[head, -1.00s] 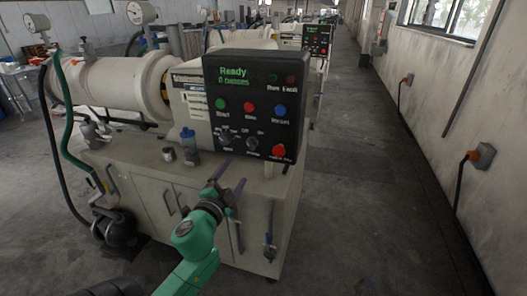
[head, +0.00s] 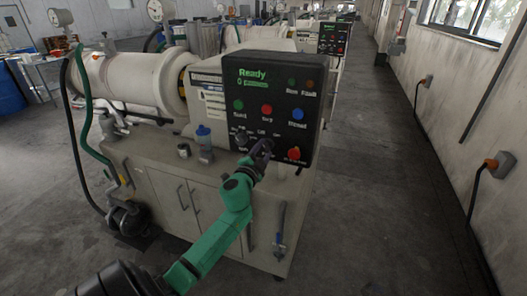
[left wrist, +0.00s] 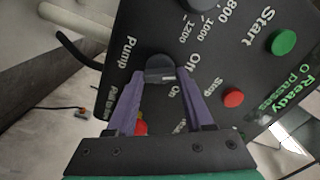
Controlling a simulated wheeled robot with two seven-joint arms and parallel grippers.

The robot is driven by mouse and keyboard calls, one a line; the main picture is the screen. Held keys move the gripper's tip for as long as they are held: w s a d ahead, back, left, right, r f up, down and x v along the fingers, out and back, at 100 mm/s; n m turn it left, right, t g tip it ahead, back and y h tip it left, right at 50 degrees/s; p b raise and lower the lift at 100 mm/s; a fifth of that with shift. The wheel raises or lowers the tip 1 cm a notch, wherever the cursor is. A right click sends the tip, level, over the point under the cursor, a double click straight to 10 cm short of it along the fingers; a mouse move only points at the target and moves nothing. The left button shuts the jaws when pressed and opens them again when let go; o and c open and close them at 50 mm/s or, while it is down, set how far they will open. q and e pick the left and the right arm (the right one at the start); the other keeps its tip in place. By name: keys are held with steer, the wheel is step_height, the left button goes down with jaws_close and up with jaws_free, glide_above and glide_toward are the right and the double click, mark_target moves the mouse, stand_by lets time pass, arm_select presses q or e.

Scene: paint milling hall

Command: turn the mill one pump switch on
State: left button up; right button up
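The pump switch (left wrist: 160,68) is a dark round knob on the black control panel (head: 256,78). In the left wrist view it sits between the tips of my left gripper's purple fingers (left wrist: 160,80), with "Pump", "On" and "Off" lettering around it. The fingers are apart, with the knob at their tips; I cannot tell whether they touch it. In the head view my left gripper (head: 262,149) is against the lower part of the panel and hides the pump switch. The panel display (head: 252,77) reads "Ready". My right gripper is not in view.
The speed dial (left wrist: 198,4) is beside the pump switch. Green start (head: 239,105), red stop (head: 266,110) and blue reset (head: 297,114) buttons sit above. A red button (head: 294,154) is at lower right, close to my gripper.

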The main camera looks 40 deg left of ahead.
arm_select(q)
jaws_close()
steer(key=shift+f+m, duration=0.1)
steer(key=shift+m, duration=0.7)
steer(key=m, duration=1)
steer(key=shift+m, duration=0.3)
steer(key=o, duration=0.7)
jaws_free()
steer(key=shift+s, duration=0.1)
